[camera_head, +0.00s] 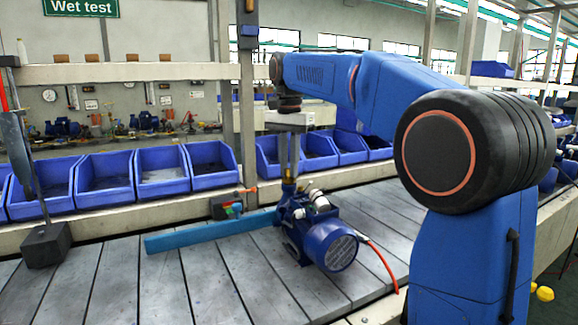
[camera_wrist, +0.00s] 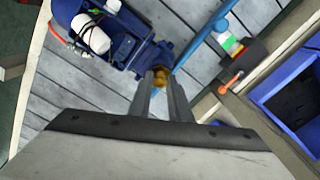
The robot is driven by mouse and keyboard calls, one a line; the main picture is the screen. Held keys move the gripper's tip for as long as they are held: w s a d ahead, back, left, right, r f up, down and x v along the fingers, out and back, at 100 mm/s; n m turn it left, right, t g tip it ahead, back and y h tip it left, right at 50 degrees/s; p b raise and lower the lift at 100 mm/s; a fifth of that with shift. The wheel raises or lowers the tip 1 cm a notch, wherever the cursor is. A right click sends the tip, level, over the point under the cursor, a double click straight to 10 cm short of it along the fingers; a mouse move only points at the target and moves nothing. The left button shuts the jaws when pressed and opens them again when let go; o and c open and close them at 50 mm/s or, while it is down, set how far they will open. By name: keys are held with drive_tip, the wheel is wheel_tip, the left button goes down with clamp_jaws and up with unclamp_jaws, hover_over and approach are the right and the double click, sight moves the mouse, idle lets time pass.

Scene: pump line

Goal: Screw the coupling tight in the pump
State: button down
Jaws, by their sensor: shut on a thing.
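The blue pump (camera_head: 315,232) lies on the grey slatted conveyor, its round motor end facing the front right. It shows at the upper left of the wrist view (camera_wrist: 105,35). The brass coupling (camera_head: 289,182) stands upright at the top of the pump's left end; the wrist view shows it (camera_wrist: 160,78) between my fingertips. My gripper (camera_head: 289,168) points straight down and is shut on the coupling from above. The coupling's lower end meets the pump port; the frames do not show how deep its thread sits.
A blue bar (camera_head: 205,233) lies across the slats left of the pump. A small box with red and green parts (camera_head: 228,207) stands behind it. Blue bins (camera_head: 105,177) line the back rail. A red cable (camera_head: 383,262) runs right from the pump. The front left slats are clear.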

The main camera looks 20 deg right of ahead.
drive_tip(key=shift+m, duration=1.3)
drive_tip(key=shift+m, duration=1.7)
drive_tip(key=shift+m, duration=1.7)
drive_tip(key=shift+m, duration=1.7)
